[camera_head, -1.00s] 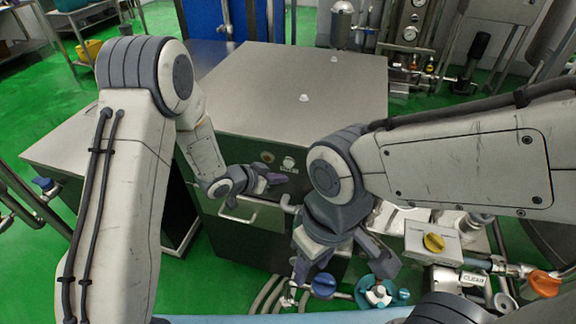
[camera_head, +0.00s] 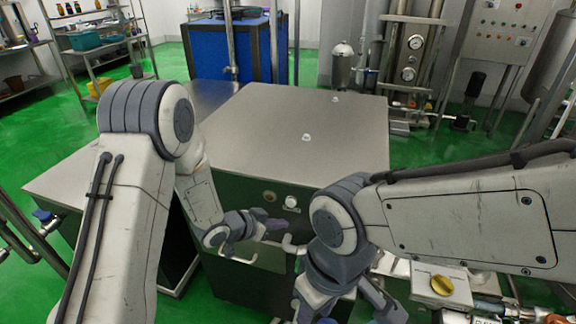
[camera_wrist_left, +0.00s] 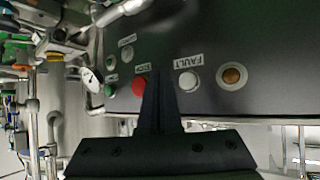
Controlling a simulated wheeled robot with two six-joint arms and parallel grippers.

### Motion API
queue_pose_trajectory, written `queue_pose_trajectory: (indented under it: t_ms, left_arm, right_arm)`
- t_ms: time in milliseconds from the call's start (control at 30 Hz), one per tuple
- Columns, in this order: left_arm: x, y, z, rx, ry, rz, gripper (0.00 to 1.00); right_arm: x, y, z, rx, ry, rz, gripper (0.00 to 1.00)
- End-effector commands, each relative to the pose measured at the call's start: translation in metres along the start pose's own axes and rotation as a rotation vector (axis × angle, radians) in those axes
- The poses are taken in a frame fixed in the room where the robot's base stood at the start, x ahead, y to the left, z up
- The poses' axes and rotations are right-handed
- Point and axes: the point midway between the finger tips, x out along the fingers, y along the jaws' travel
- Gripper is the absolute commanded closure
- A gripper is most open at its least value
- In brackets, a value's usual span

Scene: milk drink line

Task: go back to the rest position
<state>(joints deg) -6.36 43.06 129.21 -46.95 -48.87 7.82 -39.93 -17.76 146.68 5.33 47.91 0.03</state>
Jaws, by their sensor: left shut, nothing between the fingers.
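My left gripper (camera_head: 278,224) is in front of the dark front panel of the steel cabinet (camera_head: 270,125), just below its indicator lamps. In the left wrist view, its dark fingers (camera_wrist_left: 160,95) are together with nothing between them. They overlap the edge of a red button (camera_wrist_left: 139,87) in that picture; I cannot tell whether they touch the panel. My right gripper (camera_head: 345,308) hangs at the bottom centre with its fingers spread apart, partly at the picture's lower edge.
A white lamp labelled FAULT (camera_wrist_left: 189,80) and an amber lamp (camera_wrist_left: 232,76) sit on the panel. A yellow knob (camera_head: 441,285) on a box is at lower right. A blue unit (camera_head: 240,48) and shelves (camera_head: 95,45) stand behind. Green floor is open at left.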

Motion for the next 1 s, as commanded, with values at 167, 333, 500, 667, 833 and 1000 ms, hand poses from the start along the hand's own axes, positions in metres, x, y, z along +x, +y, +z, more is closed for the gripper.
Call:
queue_pose_trajectory:
  t_ms: [167, 333, 500, 667, 833, 1000]
  left_arm:
    - [-0.004, 0.001, -0.007, 0.014, -0.035, -0.027, 1.00]
    - [-0.034, 0.011, -0.026, 0.038, -0.198, -0.140, 1.00]
    - [-0.097, 0.049, -0.033, -0.016, -0.417, -0.233, 1.00]
    - [-0.168, 0.110, -0.018, -0.109, -0.617, -0.216, 1.00]
    - [-0.232, 0.172, 0.004, -0.184, -0.785, -0.122, 1.00]
    - [-0.264, 0.201, 0.016, -0.214, -0.869, -0.056, 1.00]
  right_arm:
    - [0.000, 0.000, 0.000, 0.000, 0.000, 0.000, 0.54]
    - [0.000, 0.000, 0.000, 0.000, 0.000, 0.000, 0.54]
    - [0.000, 0.000, 0.000, 0.000, 0.000, 0.000, 0.54]
    - [0.000, 0.000, 0.000, 0.000, 0.000, 0.000, 0.54]
    - [0.000, 0.000, 0.000, 0.000, 0.000, 0.000, 0.54]
    - [0.000, 0.000, 0.000, 0.000, 0.000, 0.000, 0.54]
